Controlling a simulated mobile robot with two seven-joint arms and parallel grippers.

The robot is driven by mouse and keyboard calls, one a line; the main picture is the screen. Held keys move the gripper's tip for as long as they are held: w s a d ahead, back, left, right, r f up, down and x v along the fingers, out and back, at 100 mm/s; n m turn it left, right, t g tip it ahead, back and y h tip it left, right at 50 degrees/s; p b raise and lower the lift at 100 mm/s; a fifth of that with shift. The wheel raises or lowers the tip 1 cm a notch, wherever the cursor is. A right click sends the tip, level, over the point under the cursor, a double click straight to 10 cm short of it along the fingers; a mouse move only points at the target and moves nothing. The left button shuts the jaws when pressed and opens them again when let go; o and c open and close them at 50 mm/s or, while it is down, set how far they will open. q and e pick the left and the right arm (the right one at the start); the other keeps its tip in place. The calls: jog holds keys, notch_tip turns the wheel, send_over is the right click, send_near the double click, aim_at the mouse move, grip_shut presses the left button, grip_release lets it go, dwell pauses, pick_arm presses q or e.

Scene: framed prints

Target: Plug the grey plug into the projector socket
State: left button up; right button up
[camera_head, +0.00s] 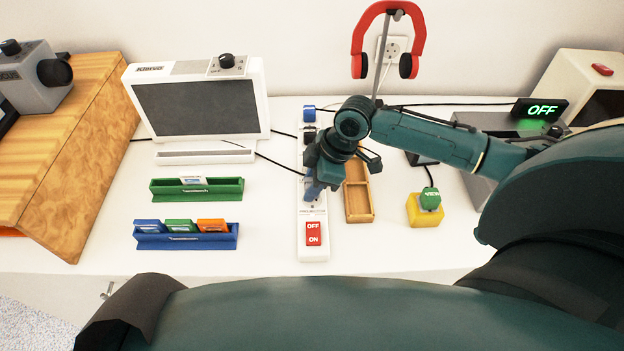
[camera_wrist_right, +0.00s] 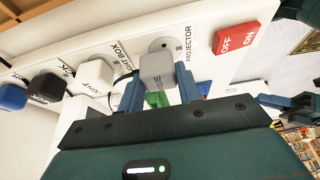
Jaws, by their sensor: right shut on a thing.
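My right gripper (camera_head: 312,190) is over the front part of a long white power strip (camera_head: 313,252). In the right wrist view my right gripper (camera_wrist_right: 158,97) is shut on the grey plug (camera_wrist_right: 157,67), with one blue finger on each side. The plug is at the socket labelled PROJECTOR (camera_wrist_right: 163,44), and covers part of it. A round edge of the socket shows past the plug. I cannot tell whether the plug is seated. In the head view the gripper hides most of the plug. My left gripper does not show clearly in either view.
A red OFF/ON switch (camera_head: 313,233) is at the strip's front end. Blue (camera_wrist_right: 12,97), black (camera_wrist_right: 46,88) and white (camera_wrist_right: 95,76) plugs stand along the strip. A wooden tray (camera_head: 359,207) is close to the right. Green (camera_head: 197,196) and blue (camera_head: 187,242) card holders stand left.

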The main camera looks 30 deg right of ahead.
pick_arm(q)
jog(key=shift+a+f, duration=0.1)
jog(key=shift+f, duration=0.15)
pick_arm(e)
jog(key=shift+f, duration=0.6)
jog(key=o, duration=1)
jog(key=shift+v, duration=1.1)
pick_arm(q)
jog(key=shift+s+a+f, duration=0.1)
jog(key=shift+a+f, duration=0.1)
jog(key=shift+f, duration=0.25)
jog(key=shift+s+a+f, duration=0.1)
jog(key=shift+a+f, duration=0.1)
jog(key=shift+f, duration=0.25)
pick_arm(e)
jog(key=v, duration=1.1)
